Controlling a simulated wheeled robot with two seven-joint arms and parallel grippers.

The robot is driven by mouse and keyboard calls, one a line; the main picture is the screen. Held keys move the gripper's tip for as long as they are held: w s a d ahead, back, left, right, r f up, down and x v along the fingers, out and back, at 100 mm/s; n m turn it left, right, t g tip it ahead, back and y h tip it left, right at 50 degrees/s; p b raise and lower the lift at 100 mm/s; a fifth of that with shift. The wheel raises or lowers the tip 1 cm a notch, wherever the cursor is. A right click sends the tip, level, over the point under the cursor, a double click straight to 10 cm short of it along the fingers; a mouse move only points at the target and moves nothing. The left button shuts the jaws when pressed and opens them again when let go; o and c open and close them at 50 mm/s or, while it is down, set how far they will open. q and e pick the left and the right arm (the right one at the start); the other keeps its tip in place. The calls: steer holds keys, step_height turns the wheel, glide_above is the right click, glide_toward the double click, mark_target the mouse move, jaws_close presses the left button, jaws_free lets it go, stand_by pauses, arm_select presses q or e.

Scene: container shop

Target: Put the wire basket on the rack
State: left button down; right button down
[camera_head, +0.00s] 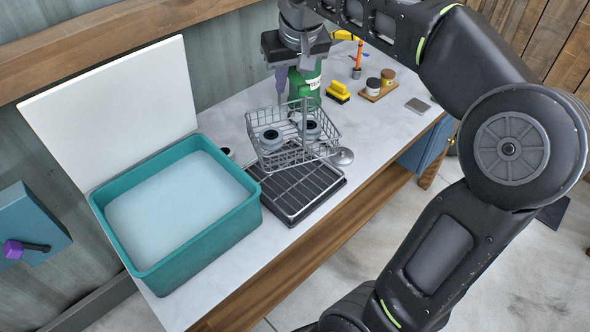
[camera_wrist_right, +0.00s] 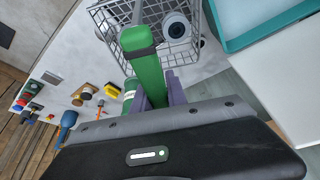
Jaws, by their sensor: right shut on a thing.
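The wire basket (camera_head: 322,146) is a grey mesh basket with two grey round parts inside. It also shows in the wrist view (camera_wrist_right: 205,50), below a green handle grip (camera_wrist_right: 147,75). My right gripper (camera_head: 295,85) is over the basket and is shut on its handle; in the wrist view the purple fingers (camera_wrist_right: 160,92) sit on both sides of the grip. The rack (camera_head: 302,192), a dark tray with metal bars, lies on the table, partly hidden by the basket. The basket overlaps its back part, turned relative to it; I cannot tell if they touch. My left gripper is out of view.
A teal tub (camera_head: 253,212) with pale liquid stands left of the rack, close to it. A green bottle (camera_head: 313,82) is behind the basket. A round metal piece (camera_head: 342,157) lies to its right.

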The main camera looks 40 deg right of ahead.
glide_toward(291, 108)
steer(key=shift+s+a+f, duration=0.3)
steer(key=shift+a+f, duration=0.45)
steer(key=shift+a, duration=0.1)
steer(key=shift+s+a+f, duration=0.35)
steer(key=shift+a+f, duration=0.45)
steer(key=shift+f+p, duration=0.3)
steer(key=shift+f, duration=1.7)
steer(key=c, duration=1.8)
jaws_free()
steer(key=shift+f, duration=0.15)
steer(key=o, duration=0.5)
